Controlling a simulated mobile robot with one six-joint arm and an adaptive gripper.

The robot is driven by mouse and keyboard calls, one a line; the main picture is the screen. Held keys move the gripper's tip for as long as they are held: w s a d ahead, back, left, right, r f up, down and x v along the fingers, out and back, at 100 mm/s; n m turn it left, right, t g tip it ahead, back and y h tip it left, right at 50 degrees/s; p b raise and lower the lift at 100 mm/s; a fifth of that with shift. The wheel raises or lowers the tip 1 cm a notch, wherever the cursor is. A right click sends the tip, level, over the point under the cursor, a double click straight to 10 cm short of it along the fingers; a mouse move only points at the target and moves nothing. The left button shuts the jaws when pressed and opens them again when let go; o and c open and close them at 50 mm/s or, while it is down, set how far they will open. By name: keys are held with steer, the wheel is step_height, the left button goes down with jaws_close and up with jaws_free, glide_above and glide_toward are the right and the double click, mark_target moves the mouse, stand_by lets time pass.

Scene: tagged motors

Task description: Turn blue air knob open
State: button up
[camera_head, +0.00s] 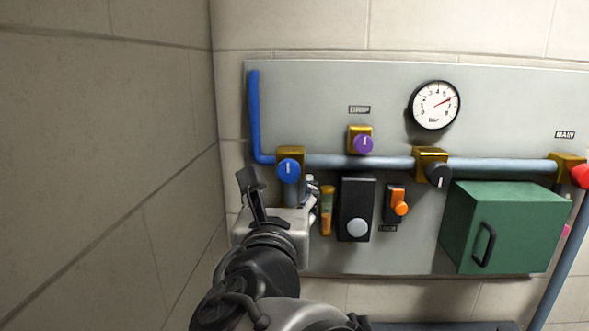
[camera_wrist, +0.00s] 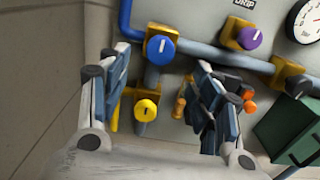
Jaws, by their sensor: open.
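The blue knob (camera_head: 289,169) sits on a brass valve block at the left of the panel, where the blue pipe meets the grey-blue pipe. Its white mark points about upright. It also shows between and beyond the fingertips in the wrist view (camera_wrist: 160,47). My gripper (camera_head: 281,183) is open and empty, just below and in front of the blue knob. In the wrist view its two fingers (camera_wrist: 162,60) stand wide apart on either side of the knob's line. I see no clear contact with the knob.
A yellow knob (camera_wrist: 145,110) lies lower between my fingers. A purple knob (camera_head: 363,144), black knob (camera_head: 438,175), gauge (camera_head: 435,105), black box (camera_head: 356,207), orange switch (camera_head: 400,208) and green box (camera_head: 502,228) are to the right. A wall (camera_head: 100,160) stands close on the left.

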mark_target(288, 171)
steer(key=w, duration=0.3)
steer(key=w+p, duration=0.1)
steer(key=w, duration=0.5)
steer(key=shift+w+d, duration=0.25)
steer(key=shift+w, duration=0.05)
steer(key=shift+c, duration=0.3)
steer(key=c, duration=1)
